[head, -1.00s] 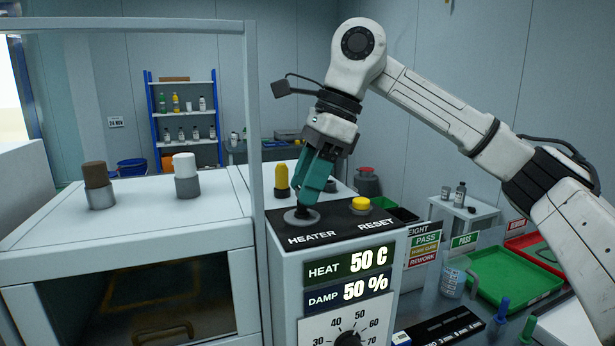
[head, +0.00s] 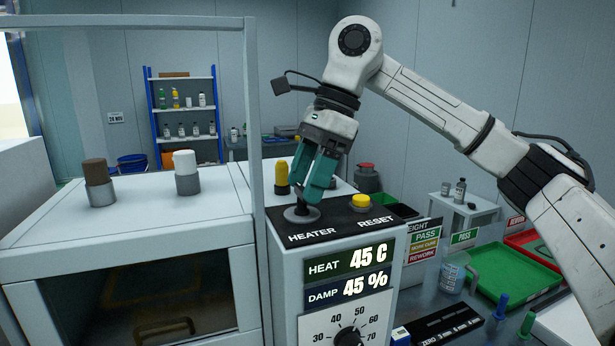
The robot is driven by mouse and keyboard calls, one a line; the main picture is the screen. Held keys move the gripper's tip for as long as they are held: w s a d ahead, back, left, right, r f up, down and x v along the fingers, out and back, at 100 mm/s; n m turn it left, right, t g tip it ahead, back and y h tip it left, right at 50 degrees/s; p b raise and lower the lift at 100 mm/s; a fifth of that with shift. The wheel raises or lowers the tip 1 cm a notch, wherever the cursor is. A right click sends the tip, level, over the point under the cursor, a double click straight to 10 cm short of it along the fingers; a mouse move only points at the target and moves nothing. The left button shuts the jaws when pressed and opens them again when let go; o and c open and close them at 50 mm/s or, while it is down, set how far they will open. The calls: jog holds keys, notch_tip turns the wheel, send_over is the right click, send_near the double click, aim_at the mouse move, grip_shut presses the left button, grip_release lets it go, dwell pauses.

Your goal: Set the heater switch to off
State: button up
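The heater switch (head: 301,210) is a short black lever on a round grey base. It sits on the black top plate above the HEATER label (head: 312,234) of the white control box. My gripper (head: 312,196) has teal fingers that point down at the switch from above, with the tips right at the lever. The fingers cover part of the lever. I cannot tell whether they grip it or only stand against it, nor which setting it has. The display (head: 347,273) reads HEAT 45 C and DAMP 45 %.
A yellow RESET button (head: 361,201) is right of the switch, and a yellow-topped post (head: 282,175) stands behind it. A dial (head: 348,336) is on the box front. A grey frame post (head: 254,130) rises at the left. A green tray (head: 515,272) lies to the right.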

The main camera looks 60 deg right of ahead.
jog(key=shift+o, duration=0.9)
jog(key=v, duration=1)
jog(key=shift+r, duration=0.4)
jog(key=shift+d, duration=0.1)
